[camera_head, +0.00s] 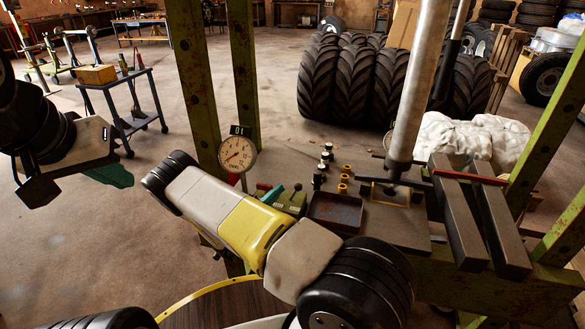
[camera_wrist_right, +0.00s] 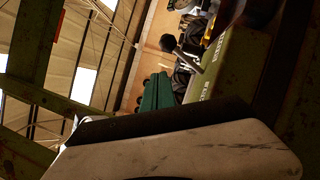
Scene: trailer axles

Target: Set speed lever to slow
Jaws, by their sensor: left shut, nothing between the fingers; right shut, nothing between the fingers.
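A small green control box (camera_head: 291,204) sits beside the round dial gauge (camera_head: 238,154) in the head view. A lever with a black knob (camera_head: 298,187) rises from it, and a red handle (camera_head: 263,187) shows at its left. In the right wrist view, a black-knobbed lever (camera_wrist_right: 168,43) leans out from a green panel (camera_wrist_right: 240,70) with small lettering, too small to read. My right gripper (camera_wrist_right: 155,92) is shut and empty, its green fingers close to this lever; contact cannot be told. In the head view its green tip (camera_head: 272,194) shows beside the box. My left gripper (camera_head: 112,175) is shut and empty, far left.
A dark red tray (camera_head: 335,212) and several small black and brass fittings stand right of the box. A vertical metal ram (camera_head: 416,85) and grey bars (camera_head: 480,220) are farther right. Green press posts (camera_head: 192,75) rise behind the gauge. The floor between the arms is clear.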

